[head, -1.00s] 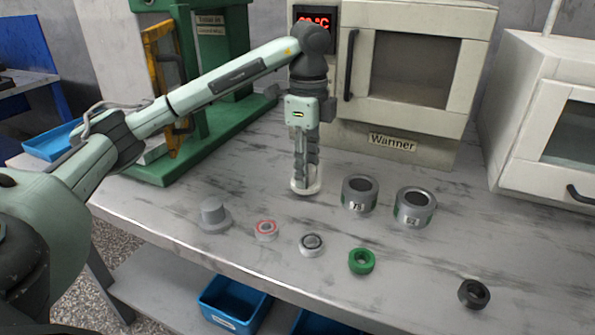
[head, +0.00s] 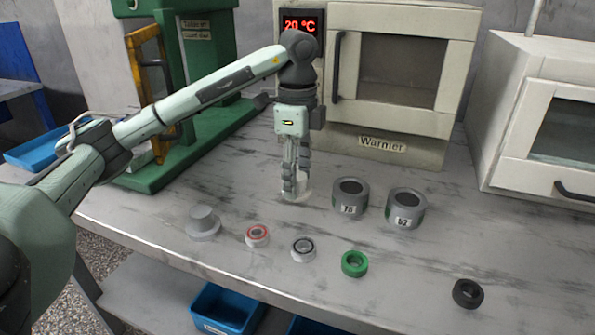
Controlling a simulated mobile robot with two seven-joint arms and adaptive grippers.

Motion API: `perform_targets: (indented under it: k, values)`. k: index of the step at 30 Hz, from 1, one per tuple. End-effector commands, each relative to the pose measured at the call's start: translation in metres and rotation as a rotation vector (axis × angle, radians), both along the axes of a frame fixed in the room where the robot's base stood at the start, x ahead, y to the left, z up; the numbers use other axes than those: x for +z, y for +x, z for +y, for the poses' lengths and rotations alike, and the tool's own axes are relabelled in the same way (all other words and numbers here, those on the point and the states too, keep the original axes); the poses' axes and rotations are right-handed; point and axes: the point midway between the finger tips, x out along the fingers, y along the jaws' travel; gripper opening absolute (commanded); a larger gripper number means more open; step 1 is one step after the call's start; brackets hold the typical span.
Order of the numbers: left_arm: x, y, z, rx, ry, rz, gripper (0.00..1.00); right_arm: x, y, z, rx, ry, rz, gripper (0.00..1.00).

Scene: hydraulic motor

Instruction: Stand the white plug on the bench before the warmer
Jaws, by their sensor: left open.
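The white plug (head: 297,198) is on the bench before the warmer (head: 385,143), a little to its left. Only its pale round lower part shows clearly; the fingers cover much of the rest. It looks upright. My left gripper (head: 294,188) points straight down over the plug, with its fingers open around or just in front of it. I cannot tell whether a finger still touches it. My right gripper is not in view.
Two grey cylinders (head: 350,196) and (head: 406,208) stand right of the plug. Along the front lie a grey stepped part (head: 203,222), a red-marked ring (head: 257,236), a grey bearing (head: 303,249), a green ring (head: 354,263) and a black ring (head: 467,293). A green press (head: 190,100) stands left.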

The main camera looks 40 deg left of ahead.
Motion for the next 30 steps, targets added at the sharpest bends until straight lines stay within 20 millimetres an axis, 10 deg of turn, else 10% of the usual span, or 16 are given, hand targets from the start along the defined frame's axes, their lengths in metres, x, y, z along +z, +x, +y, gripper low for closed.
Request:
perform_targets:
  k: [9, 18, 30]
  values:
    - [0.046, 0.001, 0.0, 0.0, 0.0, -0.006, 0.52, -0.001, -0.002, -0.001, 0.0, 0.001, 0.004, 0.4]
    - [0.1, 0.001, 0.001, 0.002, 0.001, -0.005, 0.52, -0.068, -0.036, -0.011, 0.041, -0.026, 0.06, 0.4]
    - [0.122, 0.0, 0.0, 0.001, 0.0, 0.0, 0.52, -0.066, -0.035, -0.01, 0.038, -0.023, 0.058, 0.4]
